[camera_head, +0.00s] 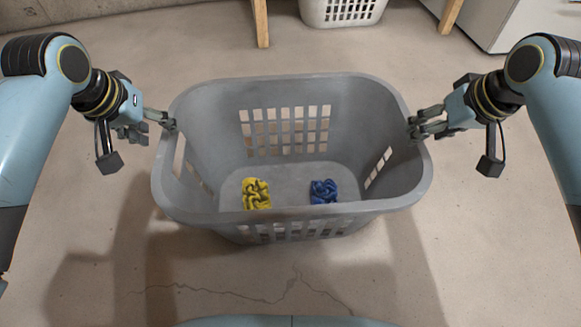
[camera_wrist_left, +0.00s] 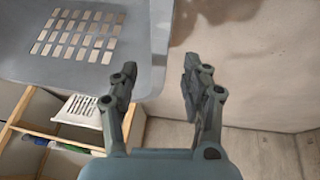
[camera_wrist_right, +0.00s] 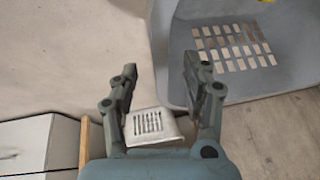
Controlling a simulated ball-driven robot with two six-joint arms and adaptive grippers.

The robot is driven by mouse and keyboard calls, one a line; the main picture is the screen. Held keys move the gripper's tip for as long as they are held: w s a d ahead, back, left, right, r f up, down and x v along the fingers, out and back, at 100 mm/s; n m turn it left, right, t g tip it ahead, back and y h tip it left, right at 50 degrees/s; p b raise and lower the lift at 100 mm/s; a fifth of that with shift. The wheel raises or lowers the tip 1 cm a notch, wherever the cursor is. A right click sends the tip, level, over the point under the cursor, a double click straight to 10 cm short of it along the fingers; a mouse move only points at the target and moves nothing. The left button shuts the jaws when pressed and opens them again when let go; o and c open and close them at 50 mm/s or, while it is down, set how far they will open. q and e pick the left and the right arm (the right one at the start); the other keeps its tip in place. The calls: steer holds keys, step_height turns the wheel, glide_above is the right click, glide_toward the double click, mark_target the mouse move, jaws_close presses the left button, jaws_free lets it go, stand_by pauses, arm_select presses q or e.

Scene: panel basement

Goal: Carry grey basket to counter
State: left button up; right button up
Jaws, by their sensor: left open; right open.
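The grey basket (camera_head: 290,215) is in the middle of the head view, with slotted walls and a yellow cloth (camera_head: 256,193) and a blue cloth (camera_head: 323,191) on its bottom. My left gripper (camera_head: 172,124) is open at the basket's left rim. My right gripper (camera_head: 413,129) is open at its right rim. Whether the fingers touch the rim is hard to tell. In the left wrist view, the basket wall (camera_wrist_left: 130,45) is beside the open fingers. In the right wrist view, the basket wall (camera_wrist_right: 180,50) is behind the open fingers. No counter can be identified with certainty.
A white basket (camera_head: 342,10) stands at the far top, between two wooden legs (camera_head: 261,22). A white cabinet (camera_head: 530,22) is at the top right. The concrete floor (camera_head: 290,290) in front is clear, with a crack.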

mark_target(172, 139)
arm_select(q)
steer(key=x, duration=0.6)
steer(key=shift+w+d+f, duration=0.1)
steer(key=shift+w+f, duration=0.05)
steer(key=shift+f, duration=0.2)
arm_select(e)
steer(key=x, duration=0.6)
steer(key=shift+w+a+f, duration=0.1)
steer(key=shift+f, duration=0.25)
arm_select(q)
steer(key=shift+c, duration=0.2)
arm_select(e)
steer(key=shift+c, duration=0.2)
arm_select(q)
steer(key=c, duration=0.9)
arm_select(e)
steer(key=c, duration=0.9)
arm_select(q)
jaws_close()
arm_select(e)
jaws_close()
arm_select(q)
steer(key=shift+a, duration=0.25)
arm_select(e)
steer(key=shift+d, duration=0.2)
